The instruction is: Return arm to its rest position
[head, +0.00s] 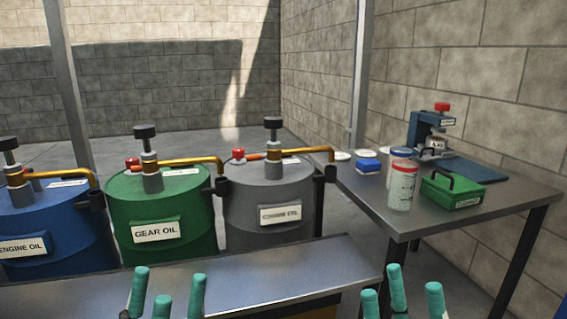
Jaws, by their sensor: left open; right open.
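My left gripper (166,294) shows its teal fingertips at the bottom edge, left of centre. The fingers are spread open with nothing between them. My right gripper (402,293) shows its teal fingertips at the bottom edge, right of centre. It is also open and empty. Both hands are low in front of the metal bench (270,275), and most of both arms is out of view below the frame.
Blue (60,225), green (185,215) and grey (250,190) drums with brass taps stand behind the bench. The table (400,218) at right holds a white canister (401,187), a green box (452,190) and a blue press (428,130). Metal posts (67,85) rise behind.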

